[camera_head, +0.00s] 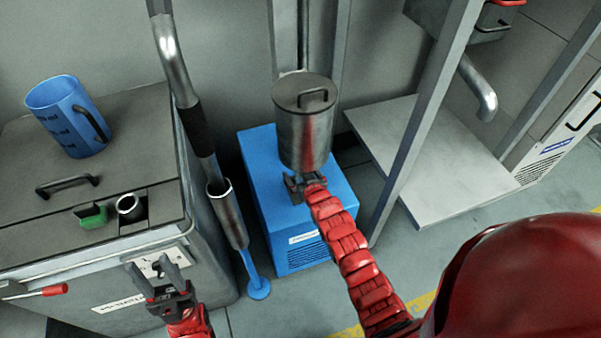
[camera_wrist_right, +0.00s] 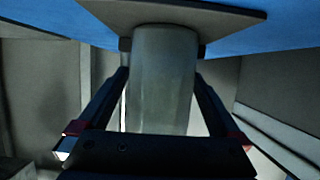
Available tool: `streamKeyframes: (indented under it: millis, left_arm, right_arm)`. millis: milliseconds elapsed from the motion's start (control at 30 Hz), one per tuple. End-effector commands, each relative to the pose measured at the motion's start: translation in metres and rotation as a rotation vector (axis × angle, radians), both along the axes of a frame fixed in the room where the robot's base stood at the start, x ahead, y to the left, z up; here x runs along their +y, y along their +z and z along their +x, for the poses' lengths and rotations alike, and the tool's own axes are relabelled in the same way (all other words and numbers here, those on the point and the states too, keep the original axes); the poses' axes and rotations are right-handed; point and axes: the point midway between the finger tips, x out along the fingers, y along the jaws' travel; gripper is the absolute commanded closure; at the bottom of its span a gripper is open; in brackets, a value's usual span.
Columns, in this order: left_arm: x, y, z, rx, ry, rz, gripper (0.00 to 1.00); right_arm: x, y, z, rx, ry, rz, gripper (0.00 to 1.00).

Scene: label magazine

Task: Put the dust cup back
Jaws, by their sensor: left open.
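A grey metal canister (camera_head: 304,135) with a flat dark lid and handle stands upright above the blue box (camera_head: 268,195). No label shows which thing is the dust cup. My right gripper (camera_head: 305,183) is low at the front of the canister, and its fingers are partly hidden. In the right wrist view, a plain grey cylinder (camera_wrist_right: 162,75) is between my right fingers (camera_wrist_right: 162,48), whose pads lie against both its sides. It meets a flat grey plate (camera_wrist_right: 185,14) on the blue surface. My left gripper (camera_head: 160,270) is open and empty by the left cabinet's front.
The left cabinet (camera_head: 60,195) carries a blue jug (camera_head: 65,115), a green part (camera_head: 92,216) and a round socket (camera_head: 130,207). A metal pipe (camera_head: 228,215) stands between the cabinet and the blue box. A slanted post (camera_head: 425,120) and a grey platform (camera_head: 440,175) are on the right.

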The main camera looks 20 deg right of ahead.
Motion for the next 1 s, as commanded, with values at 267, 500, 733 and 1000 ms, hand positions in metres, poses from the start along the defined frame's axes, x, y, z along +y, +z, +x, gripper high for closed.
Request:
streamKeyframes:
  millis: [267,500,733,1000]
  left_arm:
    - [0.000,0.002,0.000,0.000,0.000,0.000,0.50]
    - [0.000,0.008,0.000,0.000,0.000,0.000,0.50]
    - [0.000,0.014,0.000,0.000,0.000,0.000,0.50]
    - [0.000,0.016,0.000,0.000,0.000,0.000,0.50]
  right_arm:
    - [-0.001,0.004,-0.004,0.001,-0.001,0.000,0.00]
    - [-0.002,0.020,-0.038,-0.001,-0.001,0.001,0.00]
    - [-0.004,0.036,-0.082,0.003,-0.002,0.000,0.00]
    - [-0.004,0.048,-0.109,-0.002,0.000,0.000,0.00]
